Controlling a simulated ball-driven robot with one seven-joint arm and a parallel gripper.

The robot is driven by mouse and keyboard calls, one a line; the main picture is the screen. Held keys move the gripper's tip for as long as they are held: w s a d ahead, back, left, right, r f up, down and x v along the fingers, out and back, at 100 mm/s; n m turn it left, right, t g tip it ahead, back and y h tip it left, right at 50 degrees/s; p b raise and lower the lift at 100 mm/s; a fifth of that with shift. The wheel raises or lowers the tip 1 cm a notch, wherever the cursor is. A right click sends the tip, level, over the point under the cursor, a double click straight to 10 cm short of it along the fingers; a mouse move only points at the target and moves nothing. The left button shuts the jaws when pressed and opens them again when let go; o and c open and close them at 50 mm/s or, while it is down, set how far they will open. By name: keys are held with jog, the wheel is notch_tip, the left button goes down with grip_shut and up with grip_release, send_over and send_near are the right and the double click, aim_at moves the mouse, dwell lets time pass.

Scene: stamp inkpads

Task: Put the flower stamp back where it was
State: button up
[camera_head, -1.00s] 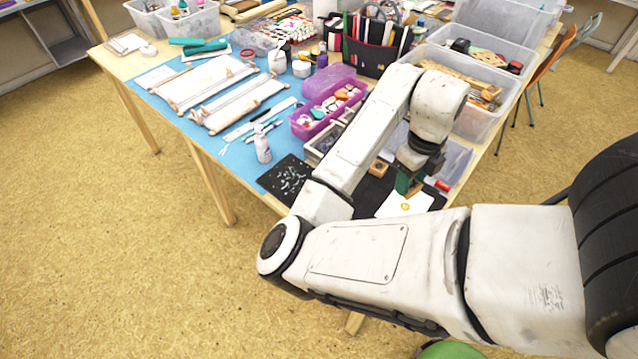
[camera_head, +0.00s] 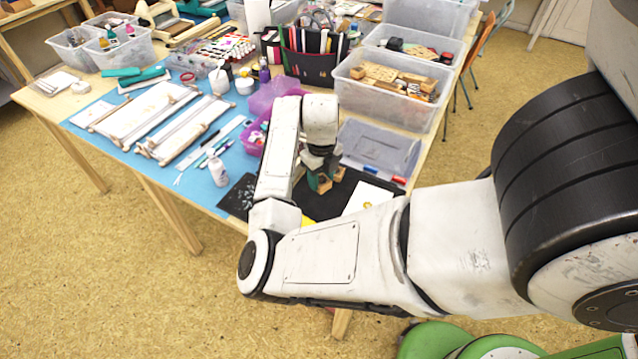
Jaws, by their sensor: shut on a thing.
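My gripper (camera_head: 320,172) points down over the black mat (camera_head: 352,186), left of the white paper. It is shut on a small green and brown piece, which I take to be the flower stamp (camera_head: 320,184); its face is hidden. A wooden block (camera_head: 340,174) stands on the mat just right of the gripper; I cannot tell whether they touch. The white paper (camera_head: 372,197) lies on the mat with a small yellow mark, partly behind my arm. A bit of yellow (camera_head: 308,221) shows at my arm's edge, too hidden to name.
A clear tray (camera_head: 380,145) lies behind the mat, with a blue piece (camera_head: 371,169) and a red piece (camera_head: 399,180) near its front. A clear bin (camera_head: 390,104) of wooden blocks stands farther back. A purple box (camera_head: 252,138) and a white bottle (camera_head: 217,170) are left of my arm.

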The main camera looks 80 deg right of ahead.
jog(key=shift+w+d+f, duration=0.1)
jog(key=shift+w+f, duration=0.05)
jog(key=shift+f, duration=0.1)
jog(key=shift+w+f+p, duration=0.2)
jog(key=shift+f+p, duration=0.2)
jog(key=shift+f, duration=1.35)
jog(key=shift+f, duration=0.15)
jog(key=o, duration=0.9)
